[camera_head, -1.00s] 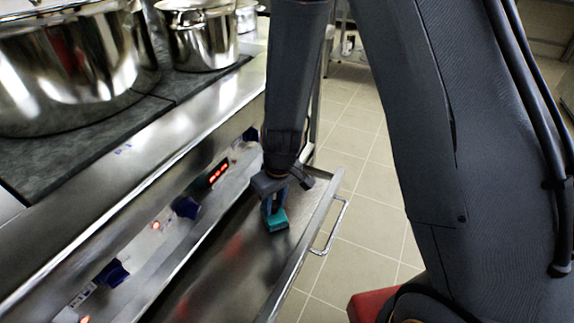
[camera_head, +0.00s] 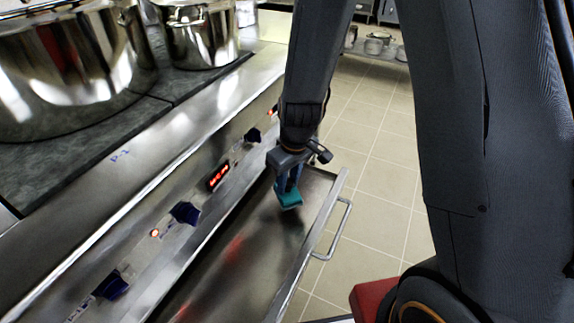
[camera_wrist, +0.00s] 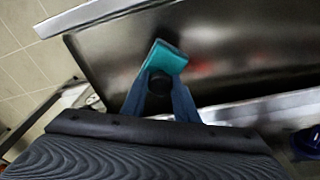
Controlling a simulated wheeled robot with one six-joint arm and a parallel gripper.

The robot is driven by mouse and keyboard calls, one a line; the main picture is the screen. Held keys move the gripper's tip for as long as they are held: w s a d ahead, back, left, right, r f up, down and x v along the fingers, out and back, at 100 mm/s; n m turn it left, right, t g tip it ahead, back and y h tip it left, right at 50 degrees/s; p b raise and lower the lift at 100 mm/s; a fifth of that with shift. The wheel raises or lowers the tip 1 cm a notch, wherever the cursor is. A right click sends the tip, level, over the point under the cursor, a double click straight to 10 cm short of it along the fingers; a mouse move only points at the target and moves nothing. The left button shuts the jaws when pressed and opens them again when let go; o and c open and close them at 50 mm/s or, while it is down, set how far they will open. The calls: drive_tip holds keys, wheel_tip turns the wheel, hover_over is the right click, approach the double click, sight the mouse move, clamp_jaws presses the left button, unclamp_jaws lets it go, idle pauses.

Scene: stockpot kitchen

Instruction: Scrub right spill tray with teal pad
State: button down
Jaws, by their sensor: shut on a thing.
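My gripper (camera_head: 289,183) points down over the far part of the steel spill tray (camera_head: 222,268). It is shut on the teal pad (camera_head: 290,199), which sits at the fingertips. In the wrist view the teal pad (camera_wrist: 167,57) is held between the two blue-grey fingers (camera_wrist: 158,95), with the tray (camera_wrist: 235,40) behind it. A dark shadow lies on the tray near the pad. I cannot tell whether the pad touches the tray surface. Reddish patches (camera_head: 232,252) show on the tray; I cannot tell whether they are spill or reflection.
The stove's front panel with blue knobs (camera_head: 185,212) and a red display (camera_head: 218,178) runs along the tray's left side. Large steel pots (camera_head: 70,70) stand on the dark cooktop. The tray's handle (camera_head: 340,230) juts out over the tiled floor (camera_head: 385,215).

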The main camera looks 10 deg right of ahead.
drive_tip(key=shift+a+r+p, duration=0.1)
drive_tip(key=shift+r+p, duration=1.65)
drive_tip(key=shift+r, duration=0.5)
